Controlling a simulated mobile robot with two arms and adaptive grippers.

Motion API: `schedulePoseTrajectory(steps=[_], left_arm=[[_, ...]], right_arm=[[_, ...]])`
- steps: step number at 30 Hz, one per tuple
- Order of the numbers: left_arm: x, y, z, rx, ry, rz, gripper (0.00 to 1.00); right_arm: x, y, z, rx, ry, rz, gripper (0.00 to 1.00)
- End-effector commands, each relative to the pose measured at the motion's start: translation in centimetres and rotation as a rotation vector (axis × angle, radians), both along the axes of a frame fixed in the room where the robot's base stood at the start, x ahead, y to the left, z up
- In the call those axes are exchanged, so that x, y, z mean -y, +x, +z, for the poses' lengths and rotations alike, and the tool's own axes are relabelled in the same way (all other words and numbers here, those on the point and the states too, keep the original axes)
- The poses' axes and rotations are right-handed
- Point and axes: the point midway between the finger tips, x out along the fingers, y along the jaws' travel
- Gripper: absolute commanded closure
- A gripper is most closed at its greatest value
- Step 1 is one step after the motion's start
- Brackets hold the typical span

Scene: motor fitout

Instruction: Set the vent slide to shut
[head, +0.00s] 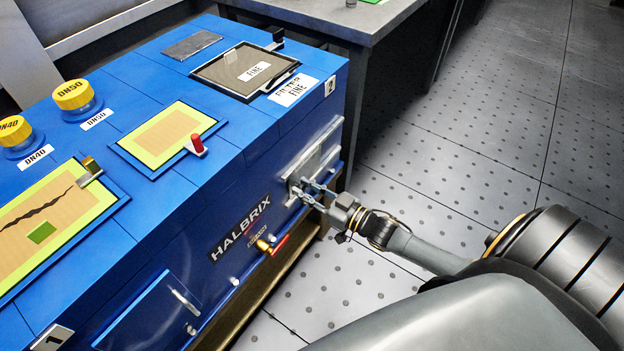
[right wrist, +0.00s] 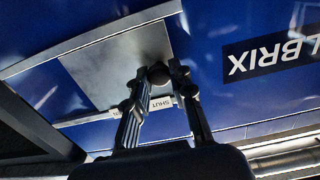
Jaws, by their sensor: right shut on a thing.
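The vent slide (head: 305,166) is a grey metal plate between pale rails on the front side of the blue machine, near its right end. In the right wrist view the plate (right wrist: 105,68) shows large, with a dark round knob (right wrist: 158,74) at its edge. My right gripper (head: 309,189) is at the plate, its fingers closed about the knob; in the right wrist view the fingertips (right wrist: 157,80) are on either side of it. A "SHUT" label (right wrist: 160,102) shows upside down between the fingers, on the rail. My left gripper is not in view.
A grey bench (head: 345,20) stands behind. The floor (head: 470,130) at right is clear.

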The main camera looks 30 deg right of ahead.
Motion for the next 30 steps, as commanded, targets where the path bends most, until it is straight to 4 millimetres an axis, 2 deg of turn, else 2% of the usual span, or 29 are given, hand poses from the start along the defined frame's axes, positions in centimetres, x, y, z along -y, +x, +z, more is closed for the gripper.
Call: schedulePoseTrajectory(steps=[4, 12, 13, 16, 26, 30], left_arm=[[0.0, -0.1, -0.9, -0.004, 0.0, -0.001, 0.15], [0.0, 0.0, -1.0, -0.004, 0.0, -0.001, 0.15], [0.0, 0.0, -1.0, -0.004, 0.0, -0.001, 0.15], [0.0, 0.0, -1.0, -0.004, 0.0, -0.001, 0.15], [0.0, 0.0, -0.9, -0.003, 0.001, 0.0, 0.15], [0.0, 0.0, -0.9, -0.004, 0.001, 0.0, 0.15]], right_arm=[[-0.5, -0.2, 0.0, -0.001, 0.001, 0.002, 1.0], [-0.7, -0.3, -0.1, -0.002, 0.001, 0.005, 1.0], [-0.7, -0.3, -0.1, -0.001, 0.002, 0.006, 0.75], [-0.7, -0.3, -0.1, -0.002, 0.001, 0.006, 0.55], [-0.4, -0.4, -0.1, -0.001, 0.0, 0.002, 0.54], [0.1, -1.6, -0.2, -0.003, 0.0, 0.002, 0.54]])
